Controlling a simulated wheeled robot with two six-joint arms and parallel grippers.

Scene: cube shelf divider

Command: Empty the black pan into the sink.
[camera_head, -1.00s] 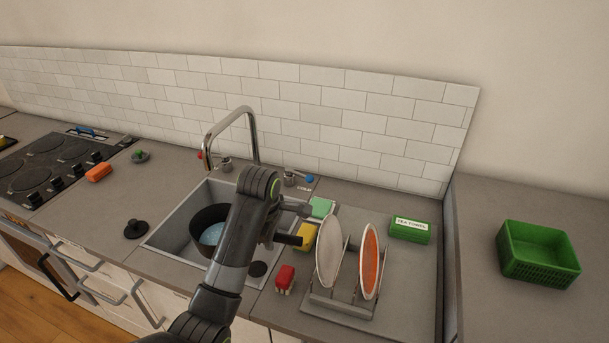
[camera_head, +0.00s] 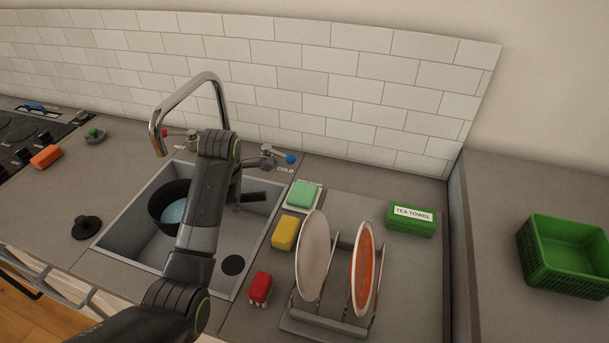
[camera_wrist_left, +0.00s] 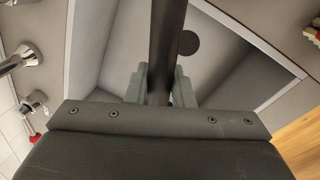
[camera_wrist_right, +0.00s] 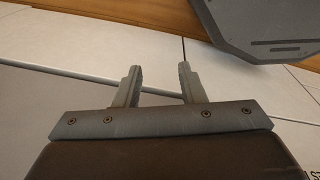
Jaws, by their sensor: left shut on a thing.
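The black pan (camera_head: 160,211) is inside the grey sink (camera_head: 120,240), at its left back part, with pale blue contents that look like water. It looks roughly upright; I cannot tell whether it touches the sink floor. Its dark handle (camera_head: 259,196) runs behind my left arm and sticks out to the right. My left gripper (camera_wrist_left: 160,82) is shut on the handle (camera_wrist_left: 168,28), above the sink; in the head view my arm hides its fingers. My right gripper (camera_wrist_right: 160,67) is open and empty, seen only in its wrist view, away from the sink.
The tap (camera_head: 221,92) arches over the sink's back left. A dark round drain (camera_head: 232,264) lies in the sink floor. Right of the sink are a yellow sponge (camera_head: 285,232), a green sponge (camera_head: 302,194), a red item (camera_head: 260,287) and a dish rack (camera_head: 325,325) with two plates.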

